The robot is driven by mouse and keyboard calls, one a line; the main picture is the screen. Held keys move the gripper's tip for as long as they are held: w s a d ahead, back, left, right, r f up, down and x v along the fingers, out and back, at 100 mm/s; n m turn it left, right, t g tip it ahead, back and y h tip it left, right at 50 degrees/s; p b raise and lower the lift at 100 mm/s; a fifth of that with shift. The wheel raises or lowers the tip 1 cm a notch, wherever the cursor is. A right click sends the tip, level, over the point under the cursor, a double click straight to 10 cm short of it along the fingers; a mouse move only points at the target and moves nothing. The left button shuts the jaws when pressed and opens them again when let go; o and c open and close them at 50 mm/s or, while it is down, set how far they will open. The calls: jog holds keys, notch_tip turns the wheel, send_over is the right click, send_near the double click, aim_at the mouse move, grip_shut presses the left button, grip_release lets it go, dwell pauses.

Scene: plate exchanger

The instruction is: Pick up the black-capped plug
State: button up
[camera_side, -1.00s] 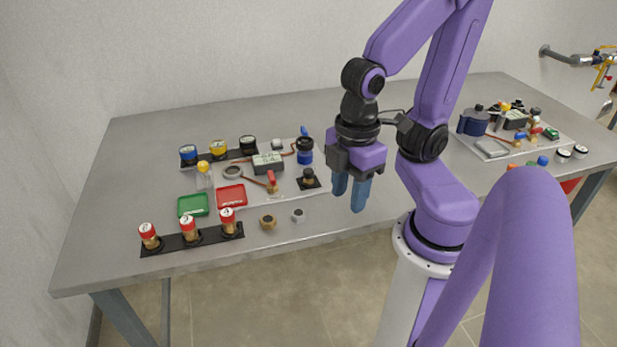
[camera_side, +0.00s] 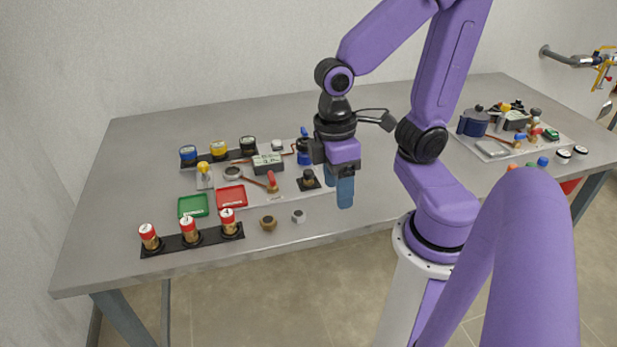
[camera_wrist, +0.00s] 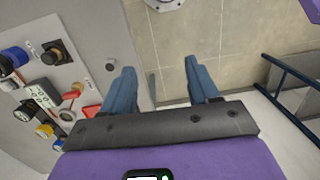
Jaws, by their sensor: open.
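A small black-capped plug (camera_side: 308,176) stands upright on a black square base at the right part of the light panel. It also shows in the wrist view (camera_wrist: 52,52), left of my fingers. A black-topped round item (camera_side: 248,143) stands in the back row. My gripper (camera_side: 345,195) points down, to the right of the plug and apart from it. In the wrist view my gripper (camera_wrist: 161,88) has its two blue fingers spread, with nothing between them but floor and the table's edge.
A red-handled valve (camera_side: 272,182) is left of the plug, and a blue-and-black fitting (camera_side: 304,152) is behind it. A brass nut (camera_side: 268,223) and a grey nut (camera_side: 298,215) lie in front. Red-capped plugs (camera_side: 188,229) stand in a front-left rack.

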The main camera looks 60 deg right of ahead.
jog(key=w+d+f+m+g+y, duration=0.3)
jog(key=w+d+m+y, duration=0.5)
jog(key=d+m, duration=0.8)
jog(key=d+f+m+t+y, duration=0.2)
jog(key=d+m+t, duration=0.4)
jog(key=m, duration=0.6)
jog(key=m+t+h, duration=0.1)
jog(key=m+t, duration=0.6)
jog(key=m, duration=0.1)
send_near(311, 171)
jog(key=x, duration=0.3)
jog(key=shift+a, duration=0.25)
jog(key=shift+x, duration=2.95)
jog(key=shift+d, duration=0.15)
grip_shut()
